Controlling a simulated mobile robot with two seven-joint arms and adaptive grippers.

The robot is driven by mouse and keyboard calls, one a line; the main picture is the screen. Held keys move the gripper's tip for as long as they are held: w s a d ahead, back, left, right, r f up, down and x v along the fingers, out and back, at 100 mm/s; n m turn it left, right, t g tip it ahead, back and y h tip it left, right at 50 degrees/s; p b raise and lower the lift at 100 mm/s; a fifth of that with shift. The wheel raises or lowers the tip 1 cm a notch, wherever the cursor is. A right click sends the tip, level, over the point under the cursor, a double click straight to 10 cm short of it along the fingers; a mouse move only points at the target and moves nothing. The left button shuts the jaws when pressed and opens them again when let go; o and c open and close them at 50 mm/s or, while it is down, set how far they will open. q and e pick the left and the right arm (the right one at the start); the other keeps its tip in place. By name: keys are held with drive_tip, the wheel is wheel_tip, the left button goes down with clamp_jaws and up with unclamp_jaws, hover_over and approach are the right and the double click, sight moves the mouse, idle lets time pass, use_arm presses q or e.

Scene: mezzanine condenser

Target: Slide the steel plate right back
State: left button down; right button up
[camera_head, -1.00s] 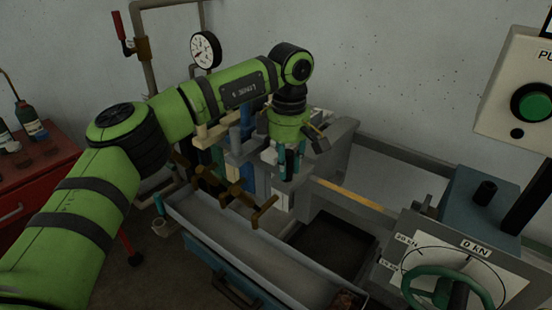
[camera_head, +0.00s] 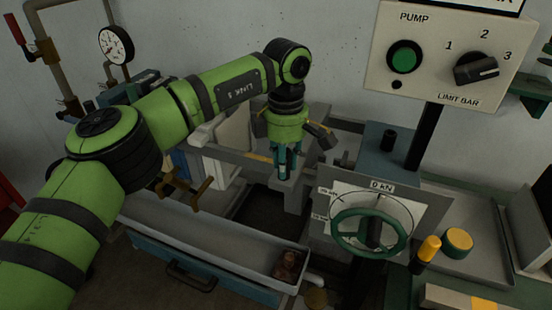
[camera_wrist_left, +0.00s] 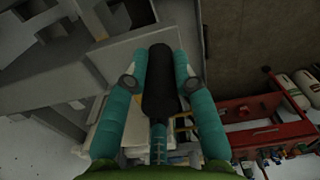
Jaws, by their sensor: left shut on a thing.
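My left gripper (camera_head: 284,166) points down over the press frame, in the middle of the head view. In the left wrist view its two teal fingers (camera_wrist_left: 160,84) are shut on a black round handle (camera_wrist_left: 160,68). The grey steel plate (camera_head: 291,191) shows just below the fingers in the head view, upright across the press. It stands apart from the pale plates (camera_head: 232,142) to its left, with an open gap between. The gripper hides the plate's upper part. My right gripper is in neither view.
The handwheel (camera_head: 368,237) and its dial panel stand close to the right of the plate. A control box (camera_head: 445,58) hangs above right. A long grey tray (camera_head: 190,232) runs along the front, with a brown lump (camera_head: 289,265) at its right end. A pressure gauge (camera_head: 115,46) is on the left.

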use_arm(q)
drive_tip(key=c, duration=1)
unclamp_jaws()
drive_tip(key=shift+a+r, duration=0.1)
drive_tip(key=shift+r, duration=0.05)
wheel_tip(320, 180, up, 12)
drive_tip(key=shift+f, duration=0.15)
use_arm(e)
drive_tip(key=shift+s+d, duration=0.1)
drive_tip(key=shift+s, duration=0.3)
